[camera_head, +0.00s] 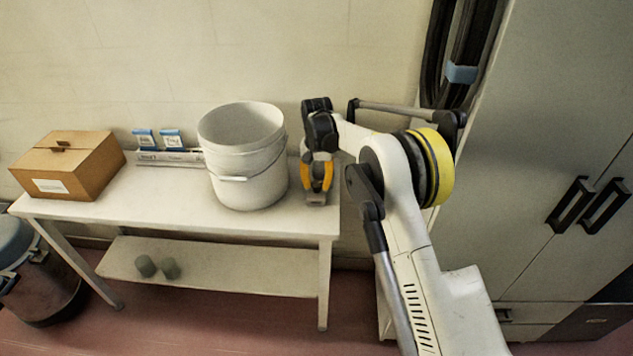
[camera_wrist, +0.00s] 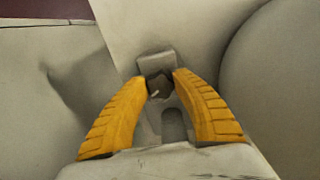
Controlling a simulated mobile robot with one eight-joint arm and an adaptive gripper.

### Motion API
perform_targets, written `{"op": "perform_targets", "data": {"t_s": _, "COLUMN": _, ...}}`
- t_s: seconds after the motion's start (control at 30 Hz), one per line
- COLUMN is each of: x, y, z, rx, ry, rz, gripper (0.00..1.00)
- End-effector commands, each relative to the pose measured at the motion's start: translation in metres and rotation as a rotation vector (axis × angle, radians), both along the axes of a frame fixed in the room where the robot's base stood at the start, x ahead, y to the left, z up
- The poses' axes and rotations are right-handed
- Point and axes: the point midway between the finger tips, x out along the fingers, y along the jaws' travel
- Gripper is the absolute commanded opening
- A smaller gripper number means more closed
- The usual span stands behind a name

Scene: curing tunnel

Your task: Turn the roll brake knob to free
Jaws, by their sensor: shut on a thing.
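My gripper (camera_head: 318,185) points down at the right end of the white table, just right of the white bucket. In the wrist view, the yellow fingers of my gripper (camera_wrist: 160,84) are shut on a small dark knob (camera_wrist: 159,87), one finger on each side. The knob sits on a narrow grey mount (camera_wrist: 149,64) that stands on the tabletop. In the head view, a grey block (camera_head: 316,198) shows just below the fingers, while the knob itself is hidden by my gripper. No marks telling the knob's setting can be read.
The white bucket (camera_head: 248,185) stands close on the left of my gripper. A cardboard box (camera_head: 85,175) and small blue-and-white packs (camera_head: 171,139) are farther left on the table (camera_head: 150,203). A tall grey cabinet (camera_head: 540,150) stands at the right. The table's front left is clear.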

Motion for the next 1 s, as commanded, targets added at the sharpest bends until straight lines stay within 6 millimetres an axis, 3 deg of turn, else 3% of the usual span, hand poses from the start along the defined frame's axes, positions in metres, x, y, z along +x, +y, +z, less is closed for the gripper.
{"op": "perform_targets", "data": {"t_s": 1.0, "x": 0.0006, "y": -0.0035, "z": -0.0007, "rx": 0.0, "ry": 0.002, "rz": 0.885, "gripper": 0.02}}
